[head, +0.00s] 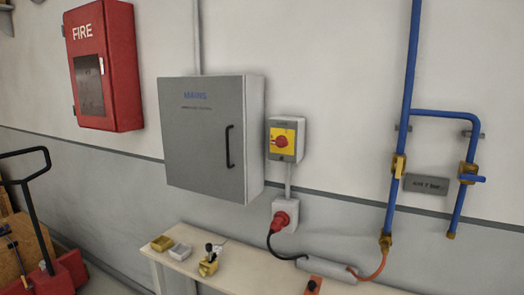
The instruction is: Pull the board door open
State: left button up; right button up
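The board door (198,135) is the grey front of a wall-mounted electrical cabinet labelled MAINS. It looks closed, flush with the cabinet's side wall (255,135). A black vertical bar handle (229,147) is on the right part of the door. Neither of my grippers shows in the head view, so nothing of mine is at the handle. The inside of the cabinet is hidden.
A switch box with a red knob (281,142) is right of the cabinet, above a red plug (281,220). Below is a bench (222,282) with small items. Blue pipes (403,100) run at right. A red fire cabinet (103,65) hangs upper left.

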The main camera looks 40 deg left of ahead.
aim_at(202, 117)
jog(key=u, duration=1.75)
